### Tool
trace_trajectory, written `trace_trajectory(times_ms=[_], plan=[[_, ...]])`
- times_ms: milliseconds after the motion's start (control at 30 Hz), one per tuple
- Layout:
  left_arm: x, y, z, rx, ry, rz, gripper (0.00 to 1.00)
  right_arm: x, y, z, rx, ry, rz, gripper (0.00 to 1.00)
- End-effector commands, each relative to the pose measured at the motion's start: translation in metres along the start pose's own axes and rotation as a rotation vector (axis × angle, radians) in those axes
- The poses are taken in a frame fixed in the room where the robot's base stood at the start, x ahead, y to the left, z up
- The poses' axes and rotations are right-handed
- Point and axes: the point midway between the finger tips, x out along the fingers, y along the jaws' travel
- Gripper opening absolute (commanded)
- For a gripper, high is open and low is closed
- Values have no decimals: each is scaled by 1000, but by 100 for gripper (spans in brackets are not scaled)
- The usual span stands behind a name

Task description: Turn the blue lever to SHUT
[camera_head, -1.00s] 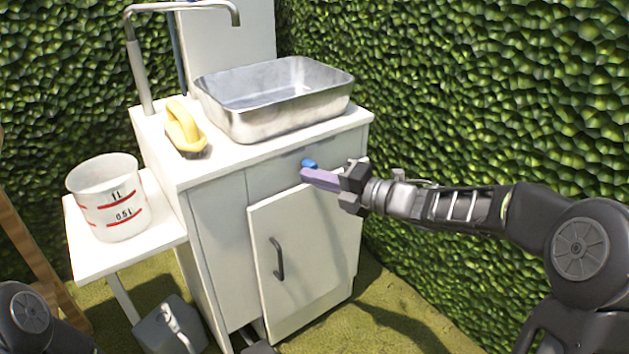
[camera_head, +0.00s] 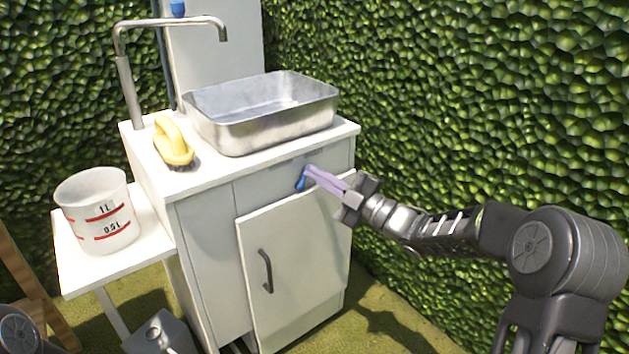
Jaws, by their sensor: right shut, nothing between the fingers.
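The blue lever (camera_head: 301,182) is on the front panel of the white cabinet (camera_head: 215,262), below the counter edge, and its visible part slants downward. My right gripper (camera_head: 312,172) has purple fingers, which are shut and empty. Its fingertips are at the lever's upper right, touching it or very close; I cannot tell which. The fingers hide part of the lever. No SHUT marking is readable. Only a dark joint of my left arm (camera_head: 20,332) shows at the bottom left; its gripper is out of view.
A metal basin (camera_head: 262,135) and a yellow brush (camera_head: 172,140) stand on the counter, with a tap (camera_head: 130,85) behind. A measuring bucket (camera_head: 97,215) stands on a side table (camera_head: 75,265) at left. A cabinet door (camera_head: 295,265) with a dark handle is below the lever. A hedge borders the right.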

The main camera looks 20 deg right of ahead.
Motion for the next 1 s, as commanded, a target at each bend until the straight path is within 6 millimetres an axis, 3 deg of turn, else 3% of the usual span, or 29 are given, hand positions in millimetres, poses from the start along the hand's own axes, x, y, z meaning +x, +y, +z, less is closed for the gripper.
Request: trace_trajectory(times_ms=[133, 1000], plan=[[5, -2, 0, -1, 1, 1, 36, -2, 0, 5, 83, -2, 33, 0], [8, -3, -1, -1, 1, 2, 36, -2, 4, 8, 73, -3, 30, 0]])
